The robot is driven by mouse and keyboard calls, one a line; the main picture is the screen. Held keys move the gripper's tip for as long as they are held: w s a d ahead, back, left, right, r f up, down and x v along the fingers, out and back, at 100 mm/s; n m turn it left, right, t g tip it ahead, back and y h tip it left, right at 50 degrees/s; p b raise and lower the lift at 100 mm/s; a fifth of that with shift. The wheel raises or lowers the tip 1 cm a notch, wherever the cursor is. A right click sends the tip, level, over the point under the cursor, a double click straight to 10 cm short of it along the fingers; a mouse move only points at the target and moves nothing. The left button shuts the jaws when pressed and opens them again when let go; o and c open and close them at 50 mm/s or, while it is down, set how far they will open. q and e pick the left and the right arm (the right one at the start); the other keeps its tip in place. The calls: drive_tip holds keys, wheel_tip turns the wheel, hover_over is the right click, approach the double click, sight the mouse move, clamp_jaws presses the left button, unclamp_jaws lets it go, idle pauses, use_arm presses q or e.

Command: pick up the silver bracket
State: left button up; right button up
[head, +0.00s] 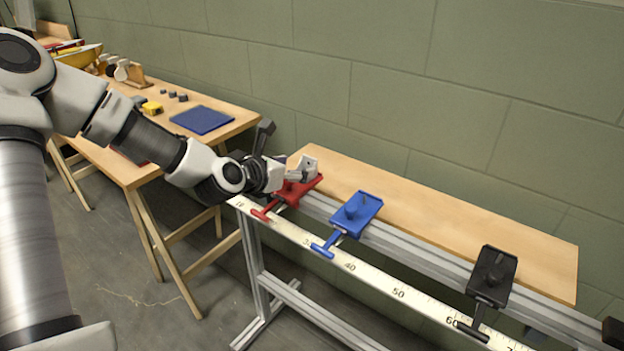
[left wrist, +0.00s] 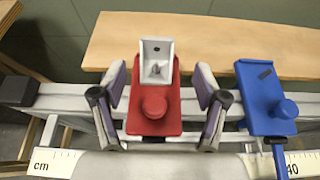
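The silver bracket (head: 306,166) is a small angled metal piece with a hole. It stands at the far end of the red carriage (head: 300,187) on the rail; the left wrist view shows the bracket (left wrist: 154,62) upright behind the red knob. My left gripper (head: 278,172) is above the red carriage, close to the bracket. In the left wrist view its two fingers (left wrist: 160,84) are spread wide, one on each side of the carriage, with a gap to the bracket. Nothing is held.
A blue carriage (head: 357,213) sits just right of the red one, and a black carriage (head: 492,275) farther along the rail. A ruler strip (head: 375,278) runs along the front. A wooden board (head: 450,215) lies behind. A cluttered wooden table (head: 160,125) stands at left.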

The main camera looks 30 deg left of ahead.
sight(309, 162)
use_arm(q)
drive_tip(key=x, duration=0.3)
drive_tip(key=b+x, duration=0.1)
drive_tip(key=x, duration=0.2)
drive_tip(key=shift+a, duration=0.2)
drive_tip(key=shift+s+r, duration=0.1)
drive_tip(key=shift+r, duration=0.05)
drive_tip(key=c, duration=1.2)
drive_tip(key=shift+r, duration=0.1)
drive_tip(key=shift+c, duration=0.2)
